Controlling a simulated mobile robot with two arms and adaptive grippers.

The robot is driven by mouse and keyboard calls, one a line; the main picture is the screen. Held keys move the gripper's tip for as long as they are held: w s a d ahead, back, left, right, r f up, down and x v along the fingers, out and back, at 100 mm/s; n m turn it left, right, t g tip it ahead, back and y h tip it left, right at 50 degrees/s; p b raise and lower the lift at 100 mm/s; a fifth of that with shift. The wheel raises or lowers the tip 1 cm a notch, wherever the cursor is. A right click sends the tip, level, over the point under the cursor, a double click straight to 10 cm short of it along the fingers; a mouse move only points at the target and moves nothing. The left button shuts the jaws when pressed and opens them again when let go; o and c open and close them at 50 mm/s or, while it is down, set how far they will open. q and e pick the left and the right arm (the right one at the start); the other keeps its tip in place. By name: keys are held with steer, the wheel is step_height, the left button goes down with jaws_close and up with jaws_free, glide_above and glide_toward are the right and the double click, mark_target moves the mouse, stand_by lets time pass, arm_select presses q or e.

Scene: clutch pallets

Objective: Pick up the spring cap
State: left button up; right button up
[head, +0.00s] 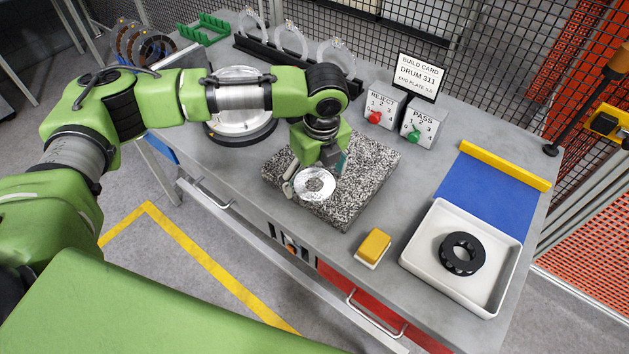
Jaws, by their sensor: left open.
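A round silver disc (315,184), which looks like the spring cap, is at the front part of the speckled granite slab (358,177). My left gripper (317,178) is directly over it, pointing down and open. One finger shows at the disc's left edge and the other behind its right side. I cannot tell whether the fingers touch the disc. Part of the disc's far side is hidden by the gripper. My right gripper is not in view.
A white tray (417,254) with a black notched ring (462,254) is at the right, by a blue mat (488,190). A yellow block (375,245) is near the front edge. Reject (380,106) and pass (424,125) boxes stand behind the slab. A rack of clear rings (291,38) is at the back.

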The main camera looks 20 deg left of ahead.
arm_select(q)
steer(key=shift+s+r, duration=0.1)
steer(key=c, duration=2.3)
jaws_close()
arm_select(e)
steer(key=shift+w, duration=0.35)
